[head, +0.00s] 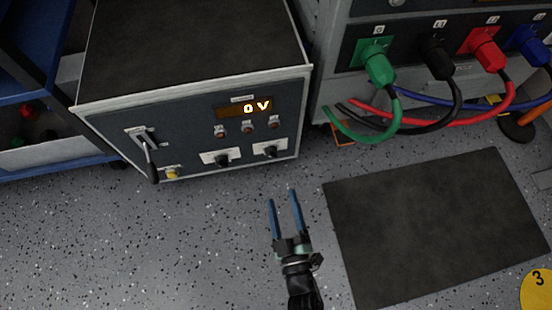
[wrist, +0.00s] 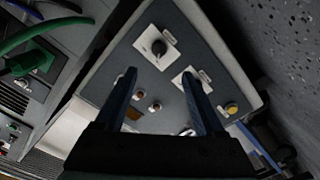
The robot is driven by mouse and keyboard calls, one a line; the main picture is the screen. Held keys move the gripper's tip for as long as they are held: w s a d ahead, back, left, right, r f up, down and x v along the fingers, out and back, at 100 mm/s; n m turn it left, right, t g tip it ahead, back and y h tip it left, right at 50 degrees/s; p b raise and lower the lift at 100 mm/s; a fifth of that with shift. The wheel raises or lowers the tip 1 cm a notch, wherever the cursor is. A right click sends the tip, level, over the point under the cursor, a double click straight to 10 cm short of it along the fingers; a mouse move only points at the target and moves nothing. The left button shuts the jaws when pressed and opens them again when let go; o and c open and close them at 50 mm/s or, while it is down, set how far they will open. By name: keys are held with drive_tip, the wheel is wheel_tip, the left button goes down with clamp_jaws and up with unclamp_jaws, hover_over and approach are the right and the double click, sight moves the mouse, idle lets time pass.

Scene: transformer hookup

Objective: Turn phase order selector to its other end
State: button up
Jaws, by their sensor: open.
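Two black rotary knobs with pale label plates sit low on the front panel of the grey cabinet (head: 180,125): a left knob (head: 222,160) and a right knob (head: 270,152). Their labels are too small to read, so I cannot tell which is the phase order selector. In the wrist view one knob (wrist: 158,47) is fully visible beyond the fingertips; the other is largely hidden by the right finger. My gripper (head: 282,196) is open and empty, its blue fingers pointing toward the panel, apart from both knobs. It also shows in the wrist view (wrist: 159,74).
The panel also has a display reading 0 V (head: 256,106), several small indicators (head: 246,127), a lever handle (head: 150,160) and a yellow button (head: 172,173). Thick coloured cables (head: 440,115) hang at right.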

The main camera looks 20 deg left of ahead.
sight(272, 157)
drive_tip(key=b+x, duration=0.5)
drive_tip(key=x, duration=0.7)
drive_tip(key=shift+w+a+r+b, duration=0.1)
drive_tip(key=shift+w+a+b, duration=0.1)
drive_tip(key=shift+w+b, duration=0.1)
clamp_jaws()
